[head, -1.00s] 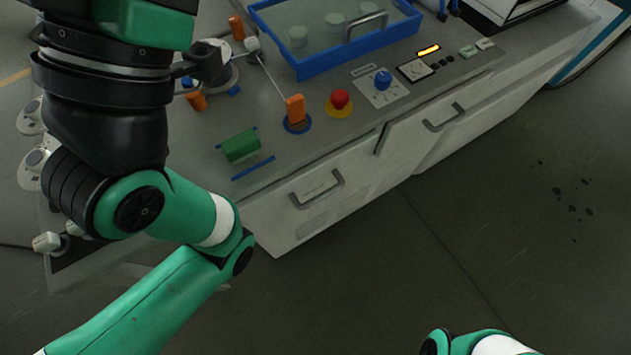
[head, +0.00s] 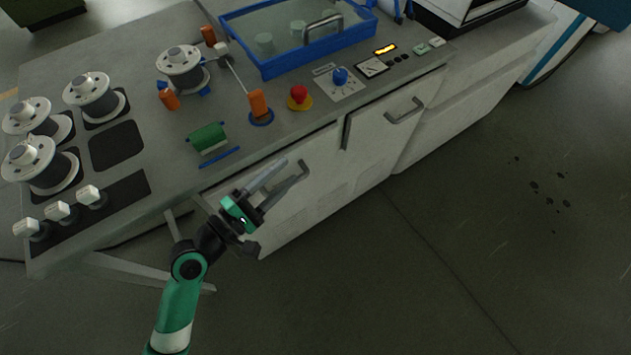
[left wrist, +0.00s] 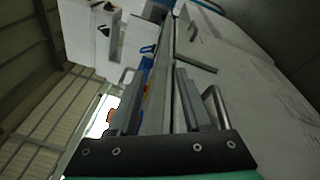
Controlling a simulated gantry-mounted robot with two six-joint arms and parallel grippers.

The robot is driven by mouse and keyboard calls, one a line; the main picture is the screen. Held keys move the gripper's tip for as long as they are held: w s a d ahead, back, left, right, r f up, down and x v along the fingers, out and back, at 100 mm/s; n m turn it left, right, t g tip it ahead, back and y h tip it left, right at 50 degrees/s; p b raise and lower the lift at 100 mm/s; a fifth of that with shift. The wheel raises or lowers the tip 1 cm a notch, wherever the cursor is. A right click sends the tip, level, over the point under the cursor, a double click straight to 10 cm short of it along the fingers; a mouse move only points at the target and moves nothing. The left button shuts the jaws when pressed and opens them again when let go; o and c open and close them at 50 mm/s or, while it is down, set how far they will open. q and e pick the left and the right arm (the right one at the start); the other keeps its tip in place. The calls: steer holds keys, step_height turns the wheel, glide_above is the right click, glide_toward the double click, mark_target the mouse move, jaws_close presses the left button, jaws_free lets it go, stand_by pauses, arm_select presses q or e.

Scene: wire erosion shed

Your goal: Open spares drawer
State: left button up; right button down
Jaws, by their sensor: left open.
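A pale front panel (head: 322,165) with a grey bar handle (head: 304,171) is set in the near side of the workbench and looks shut. A second panel with a bar handle (head: 404,111) is to its right. I cannot read which one is the spares drawer. My left gripper (head: 287,172) is open and empty in front of the nearer handle, its fingers partly hiding it. In the left wrist view, the left gripper (left wrist: 158,92) has its fingers apart, and the nearer handle (left wrist: 216,106) shows just right of the right finger, not between the fingers. My right gripper is out of view.
The floor (head: 440,270) in front is clear.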

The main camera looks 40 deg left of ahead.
arm_select(q)
steer(key=s+a+f+n+g+y, duration=0.2)
steer(key=s+f+n+g, duration=0.1)
steer(key=s+f, duration=0.5)
steer(key=shift+t, duration=0.3)
steer(key=x, duration=0.4)
steer(key=b+x, duration=0.1)
steer(key=x, duration=0.3)
steer(key=f+b+x, duration=0.1)
steer(key=x, duration=0.4)
steer(key=shift+a, duration=0.1)
jaws_close()
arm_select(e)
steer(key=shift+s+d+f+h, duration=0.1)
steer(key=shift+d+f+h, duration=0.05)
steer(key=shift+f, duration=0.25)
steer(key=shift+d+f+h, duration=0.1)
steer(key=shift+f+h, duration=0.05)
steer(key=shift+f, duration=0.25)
